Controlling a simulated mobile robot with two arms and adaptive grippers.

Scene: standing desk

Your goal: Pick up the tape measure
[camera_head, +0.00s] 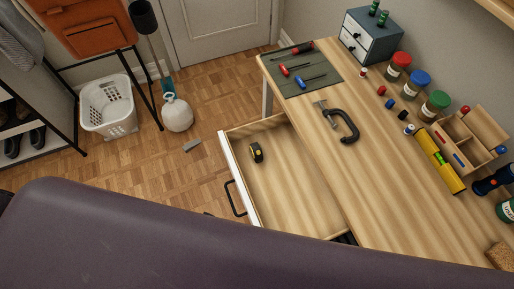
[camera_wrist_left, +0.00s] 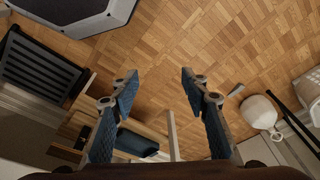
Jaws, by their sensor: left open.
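The tape measure (camera_head: 256,152) is small, black and yellow. It lies inside the open wooden drawer (camera_head: 290,195) of the desk, near the drawer's far left corner, in the head view. My left gripper (camera_wrist_left: 160,88) shows in the left wrist view with its two fingers spread apart and nothing between them; parquet floor shows beyond them. I cannot make out the tape measure in the wrist view. In the head view, a large dark shape covers the lower left and hides what is below. My right gripper is not in view.
The desk top (camera_head: 385,205) holds a C-clamp (camera_head: 346,128), screwdrivers on a mat (camera_head: 325,88), jars (camera_head: 420,80), a yellow level (camera_head: 440,162) and a small drawer cabinet (camera_head: 370,38). A white basket (camera_head: 108,118) and a white tank (camera_head: 177,114) stand on the floor.

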